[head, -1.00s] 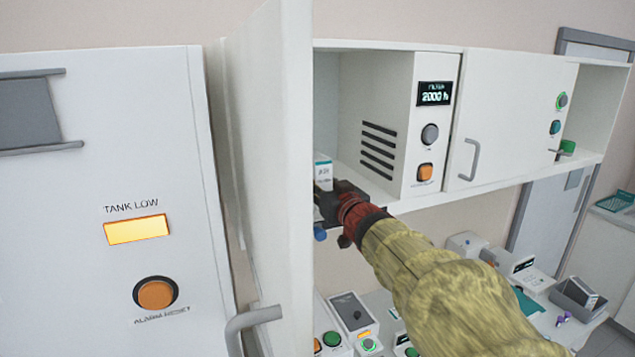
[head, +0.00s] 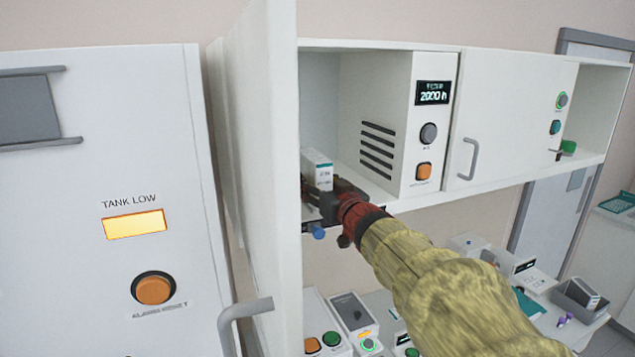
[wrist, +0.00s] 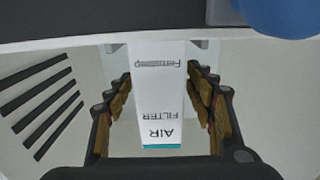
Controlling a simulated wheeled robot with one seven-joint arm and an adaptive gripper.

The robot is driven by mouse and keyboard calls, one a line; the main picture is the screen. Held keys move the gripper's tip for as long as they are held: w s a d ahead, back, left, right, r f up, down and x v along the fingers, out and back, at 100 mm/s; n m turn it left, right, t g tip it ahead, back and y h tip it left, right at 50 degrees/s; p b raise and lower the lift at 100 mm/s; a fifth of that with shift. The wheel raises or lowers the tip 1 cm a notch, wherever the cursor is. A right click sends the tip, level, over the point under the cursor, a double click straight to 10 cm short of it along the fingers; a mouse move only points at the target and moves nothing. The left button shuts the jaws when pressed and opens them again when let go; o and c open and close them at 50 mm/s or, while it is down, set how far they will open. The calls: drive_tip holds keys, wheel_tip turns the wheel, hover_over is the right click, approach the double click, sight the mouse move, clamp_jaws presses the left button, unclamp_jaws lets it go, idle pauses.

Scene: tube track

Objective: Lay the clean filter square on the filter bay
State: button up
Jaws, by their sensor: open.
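A white carton with a teal band, printed AIR FILTER (wrist: 168,95), stands in the open cabinet. It also shows in the head view (head: 318,168). My gripper (wrist: 160,82) is open, with one finger on each side of the carton and a gap showing on both sides. In the head view my gripper (head: 322,202) is at the front edge of the cabinet floor, partly in front of the carton. I cannot make out a loose filter square. A grey panel between two rails (head: 28,110) is on the left cabinet; I cannot tell whether it is the filter bay.
The open white cabinet door (head: 250,150) stands close left of my gripper. A vented unit reading 2000 h (head: 433,92) is to the right. A closed cupboard door (head: 510,115) lies beyond it. Several devices (head: 352,318) crowd the bench below.

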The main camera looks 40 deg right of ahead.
drive_tip(key=v, duration=1.2)
